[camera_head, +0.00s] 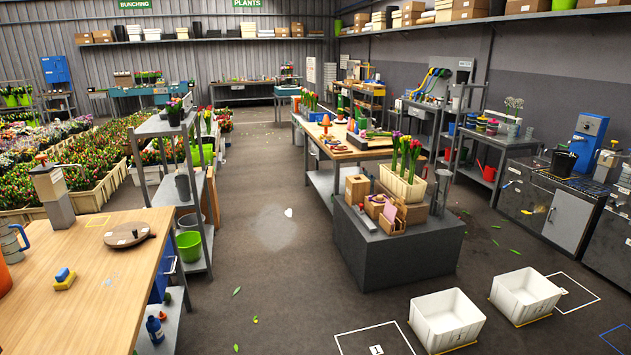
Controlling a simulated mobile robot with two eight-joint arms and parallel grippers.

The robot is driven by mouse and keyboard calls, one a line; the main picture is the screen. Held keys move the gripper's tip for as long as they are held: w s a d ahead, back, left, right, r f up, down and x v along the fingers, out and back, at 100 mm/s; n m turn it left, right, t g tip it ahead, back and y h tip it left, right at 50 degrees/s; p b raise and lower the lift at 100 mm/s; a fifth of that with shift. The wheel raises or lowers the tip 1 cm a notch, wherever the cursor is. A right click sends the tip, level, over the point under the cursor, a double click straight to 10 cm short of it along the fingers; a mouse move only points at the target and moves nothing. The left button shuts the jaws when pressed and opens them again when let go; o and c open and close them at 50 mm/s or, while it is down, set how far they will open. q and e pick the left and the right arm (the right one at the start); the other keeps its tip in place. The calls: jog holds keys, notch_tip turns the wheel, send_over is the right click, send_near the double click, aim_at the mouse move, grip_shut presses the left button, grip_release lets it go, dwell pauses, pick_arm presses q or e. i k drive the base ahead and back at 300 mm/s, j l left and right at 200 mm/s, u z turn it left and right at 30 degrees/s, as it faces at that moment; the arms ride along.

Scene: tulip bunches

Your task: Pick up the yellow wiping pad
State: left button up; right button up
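A small yellow pad (65,283) lies on the light wooden table (110,300) at the lower left, near the table's left side. A blue block (62,274) sits on top of it or against its back; I cannot tell whether the two are joined. No gripper touches the pad. Neither my left nor my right gripper is in view.
A metal shelf (160,130) stands behind. White crates (447,318) sit on the floor at right. The middle aisle is largely open.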

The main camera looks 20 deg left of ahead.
aim_at(64, 278)
jog(key=i+j+u, duration=0.1)
jog(key=i+u, duration=0.7)
jog(key=i+l+u, duration=0.1)
jog(key=i+u, duration=0.6)
jog(key=u, duration=0.15)
jog(key=i+l+u, duration=0.2)
jog(key=u, duration=0.25)
jog(key=i+l+u, duration=0.55)
jog(key=u, duration=0.3)
jog(key=i+l+u, duration=0.2)
jog(key=u, duration=0.2)
jog(key=i+l+u, duration=0.15)
jog(key=u, duration=0.3)
jog(key=i+l+u, duration=0.1)
jog(key=l+u, duration=1.2)
jog(key=l, duration=0.35)
jog(key=i+l, duration=0.05)
